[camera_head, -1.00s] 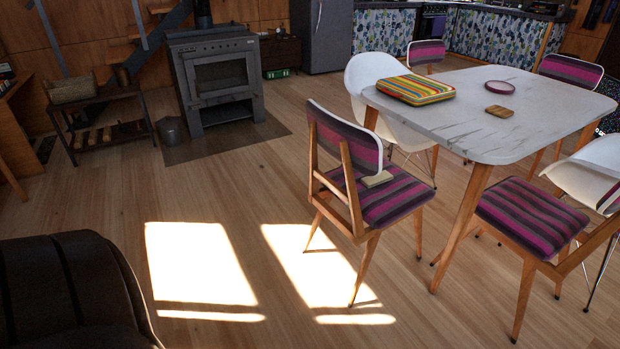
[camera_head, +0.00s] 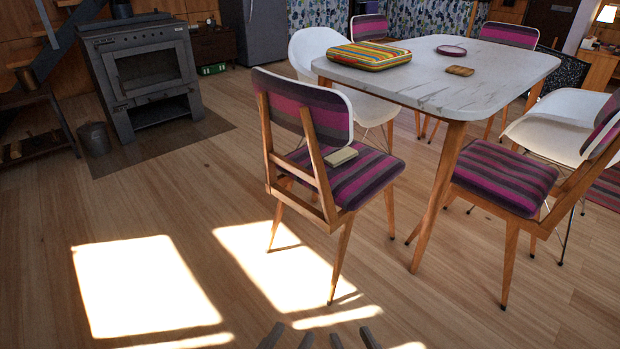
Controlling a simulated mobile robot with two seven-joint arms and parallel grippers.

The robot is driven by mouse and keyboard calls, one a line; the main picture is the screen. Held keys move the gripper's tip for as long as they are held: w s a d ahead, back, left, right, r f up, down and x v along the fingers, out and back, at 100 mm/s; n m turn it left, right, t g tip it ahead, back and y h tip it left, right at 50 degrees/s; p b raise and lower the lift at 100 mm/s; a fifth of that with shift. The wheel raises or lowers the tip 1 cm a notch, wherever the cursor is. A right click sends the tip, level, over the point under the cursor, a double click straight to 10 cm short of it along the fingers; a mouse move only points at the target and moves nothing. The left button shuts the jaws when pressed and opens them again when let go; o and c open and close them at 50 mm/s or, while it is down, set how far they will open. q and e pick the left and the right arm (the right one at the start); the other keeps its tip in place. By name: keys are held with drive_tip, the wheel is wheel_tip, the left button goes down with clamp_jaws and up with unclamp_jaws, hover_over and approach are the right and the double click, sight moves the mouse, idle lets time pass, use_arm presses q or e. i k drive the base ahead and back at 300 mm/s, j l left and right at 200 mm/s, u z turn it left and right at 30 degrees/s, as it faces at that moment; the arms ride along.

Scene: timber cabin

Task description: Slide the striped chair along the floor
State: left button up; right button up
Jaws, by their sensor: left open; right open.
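The nearest striped chair (camera_head: 349,184) stands upright on the wooden floor in the middle of the view, with a purple, pink and grey striped seat and back on a wooden frame. Its back faces me and to the left. A small beige block (camera_head: 341,156) lies on its seat. My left gripper (camera_head: 289,338) and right gripper (camera_head: 353,339) show only their fingertips at the bottom edge. Both are open and empty, side by side, nearer to me than the chair and apart from it. Another striped chair (camera_head: 505,178) stands to the right.
A pale table (camera_head: 440,86) stands behind the chair, bearing a striped case (camera_head: 368,55), a pink dish (camera_head: 451,51) and a wooden coaster (camera_head: 460,71). White chairs (camera_head: 553,130) flank it. A stove (camera_head: 146,75) stands at the back left. The sunlit floor (camera_head: 145,288) left of the chair is clear.

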sight(323, 115)
drive_tip(key=i+j+z, duration=0.4)
drive_tip(key=i+j, duration=0.2)
drive_tip(key=i+j+z, duration=0.25)
drive_tip(key=j, duration=0.25)
drive_tip(key=i+j+z, duration=0.2)
drive_tip(key=j, duration=0.25)
drive_tip(key=i, duration=0.1)
